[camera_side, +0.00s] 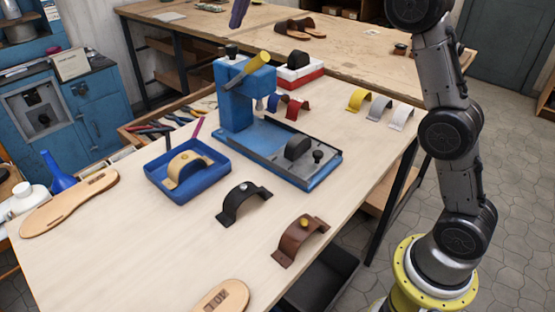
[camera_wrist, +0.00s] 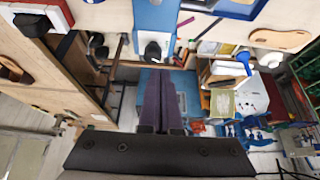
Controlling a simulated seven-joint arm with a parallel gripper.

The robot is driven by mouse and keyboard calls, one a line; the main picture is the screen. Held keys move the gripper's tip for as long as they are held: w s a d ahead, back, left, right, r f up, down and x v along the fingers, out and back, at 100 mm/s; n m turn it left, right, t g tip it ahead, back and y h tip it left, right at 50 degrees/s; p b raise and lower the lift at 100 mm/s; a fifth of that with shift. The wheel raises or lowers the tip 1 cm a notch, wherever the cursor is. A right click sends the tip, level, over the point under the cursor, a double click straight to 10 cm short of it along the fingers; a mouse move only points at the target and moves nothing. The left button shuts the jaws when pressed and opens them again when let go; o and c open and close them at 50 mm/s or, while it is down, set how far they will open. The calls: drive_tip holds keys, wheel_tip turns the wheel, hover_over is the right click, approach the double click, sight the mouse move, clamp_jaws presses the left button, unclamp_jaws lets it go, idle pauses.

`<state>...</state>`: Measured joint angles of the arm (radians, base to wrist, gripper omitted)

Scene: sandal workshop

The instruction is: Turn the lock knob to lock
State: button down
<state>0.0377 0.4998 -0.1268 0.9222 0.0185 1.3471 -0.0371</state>
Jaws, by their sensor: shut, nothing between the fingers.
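The blue press (camera_side: 246,98) stands on the workbench. A small black knob (camera_side: 318,156) stands on the grey plate of its base, beside a black rounded block (camera_side: 298,147). Another black knob (camera_side: 231,50) is on top of the press, near the yellow handle (camera_side: 249,69). I cannot tell for sure which is the lock knob. My gripper (camera_side: 238,14) is at the top edge, above the press and apart from it, mostly cut off. In the wrist view its purple fingers (camera_wrist: 160,74) are together and empty, close below a black round part (camera_wrist: 153,50) in the picture.
A blue tray (camera_side: 219,181) with a tan strap on a form stands left of the press. A black strap (camera_side: 242,203) and a brown strap (camera_side: 300,240) lie in front. Yellow, grey and white straps (camera_side: 402,116) stand at the right. A second workbench (camera_side: 340,52) is behind.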

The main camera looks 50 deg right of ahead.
sight(232, 50)
drive_tip(key=shift+d, duration=0.1)
drive_tip(key=shift+w+d+f, duration=0.1)
drive_tip(key=shift+d+f, duration=0.3)
drive_tip(key=shift+f, duration=0.6)
drive_tip(key=shift+s+d+f, duration=0.1)
drive_tip(key=shift+d+f, duration=0.3)
drive_tip(key=shift+f, duration=0.6)
drive_tip(key=shift+w+d+f, duration=0.1)
drive_tip(key=shift+d+f, duration=0.3)
drive_tip(key=shift+f, duration=0.6)
drive_tip(key=shift+w+a, duration=0.15)
drive_tip(key=shift+w, duration=0.15)
